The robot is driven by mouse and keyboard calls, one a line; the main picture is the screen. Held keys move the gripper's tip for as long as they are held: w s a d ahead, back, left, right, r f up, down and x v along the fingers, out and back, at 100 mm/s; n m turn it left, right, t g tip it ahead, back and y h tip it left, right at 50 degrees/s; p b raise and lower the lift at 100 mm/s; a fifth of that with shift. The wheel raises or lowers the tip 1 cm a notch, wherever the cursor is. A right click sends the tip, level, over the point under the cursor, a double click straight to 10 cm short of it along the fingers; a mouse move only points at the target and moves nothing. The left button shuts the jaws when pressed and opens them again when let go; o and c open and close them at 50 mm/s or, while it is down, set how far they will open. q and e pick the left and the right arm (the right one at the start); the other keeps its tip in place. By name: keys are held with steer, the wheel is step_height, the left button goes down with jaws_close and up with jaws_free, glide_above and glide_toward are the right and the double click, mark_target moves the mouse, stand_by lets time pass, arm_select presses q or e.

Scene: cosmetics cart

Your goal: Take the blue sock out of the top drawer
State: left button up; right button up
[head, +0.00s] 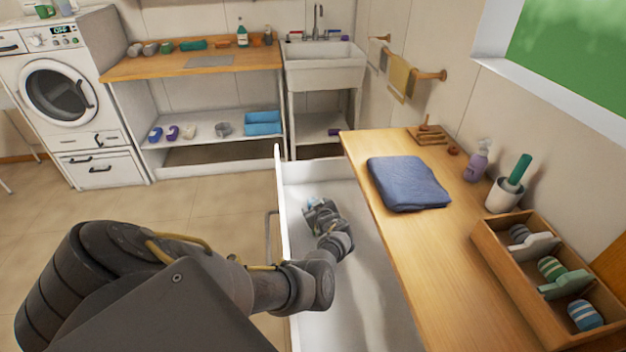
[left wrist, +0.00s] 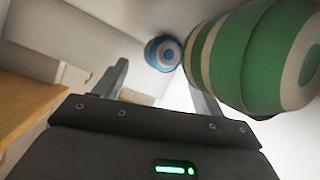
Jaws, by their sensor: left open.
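The white top drawer (head: 365,290) is pulled open below the wooden counter. My left arm reaches down into it, with the left gripper (head: 317,208) near its far part. In the left wrist view the gripper (left wrist: 157,78) is open, with nothing between its fingers. The rolled blue sock (left wrist: 163,53), with pale rings, lies beyond the fingertips, nearer the right finger. A green-and-cream striped rolled sock (left wrist: 255,60) is close, beside and partly behind the right finger. In the head view only a small light-blue patch shows at the gripper; the green sock is hidden there. My right gripper is out of view.
The wooden counter (head: 420,245) runs along the drawer's right side, with a folded blue cloth (head: 408,183) on it. A wooden box (head: 490,240) on the counter holds several striped rolled socks. Open floor (head: 200,200) lies left of the drawer.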

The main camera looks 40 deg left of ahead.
arm_select(q)
steer(key=shift+b+x, duration=0.5)
steer(key=shift+x, duration=0.7)
steer(key=shift+w+a+f, duration=0.2)
steer(key=shift+a, duration=0.05)
steer(key=c, duration=1)
